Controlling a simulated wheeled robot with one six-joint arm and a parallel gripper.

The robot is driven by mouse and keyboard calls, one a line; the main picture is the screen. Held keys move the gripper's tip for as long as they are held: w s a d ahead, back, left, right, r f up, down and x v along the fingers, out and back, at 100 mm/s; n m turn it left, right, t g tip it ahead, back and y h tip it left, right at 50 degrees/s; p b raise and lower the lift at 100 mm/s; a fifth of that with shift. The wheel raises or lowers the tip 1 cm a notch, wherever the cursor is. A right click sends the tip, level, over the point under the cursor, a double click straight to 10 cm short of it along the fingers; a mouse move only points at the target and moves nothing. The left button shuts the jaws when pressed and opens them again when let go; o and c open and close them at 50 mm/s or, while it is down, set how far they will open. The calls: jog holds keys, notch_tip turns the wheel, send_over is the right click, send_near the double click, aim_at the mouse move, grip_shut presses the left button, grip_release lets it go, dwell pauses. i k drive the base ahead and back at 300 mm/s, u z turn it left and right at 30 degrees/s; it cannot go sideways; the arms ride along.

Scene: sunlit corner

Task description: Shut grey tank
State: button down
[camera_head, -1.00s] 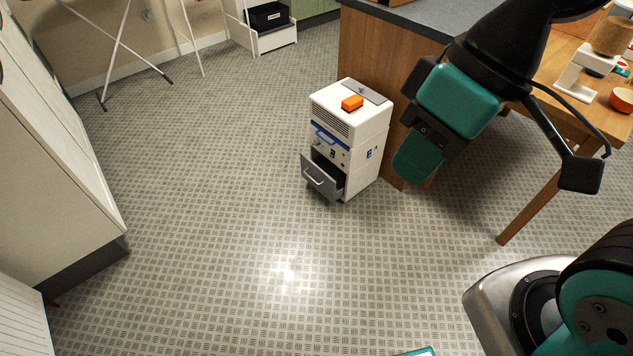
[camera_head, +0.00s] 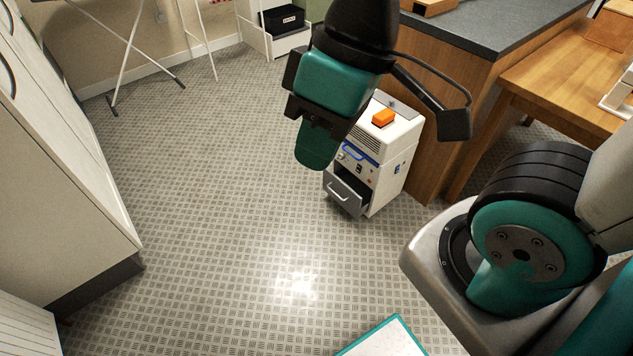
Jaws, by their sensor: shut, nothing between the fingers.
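The grey tank (camera_head: 344,198) is a drawer-like bin with a pale handle at the bottom front of a white machine (camera_head: 395,165). It stands pulled out from the machine, its dark inside showing at the top. My gripper (camera_head: 314,160) is shut and empty. It hangs in front of the machine in the picture, up and left of the tank, and appears apart from it. My arm hides part of the machine's upper left side.
An orange object (camera_head: 383,117) sits on the machine's top. A wooden counter (camera_head: 447,125) stands behind it, with a wooden table (camera_head: 565,75) at right. White cabinets (camera_head: 60,150) line the left. The patterned floor (camera_head: 230,230) in front is clear.

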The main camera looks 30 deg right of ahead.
aim_at(354, 196)
jog(key=z, duration=0.3)
jog(key=i, duration=1)
jog(key=z, duration=0.6)
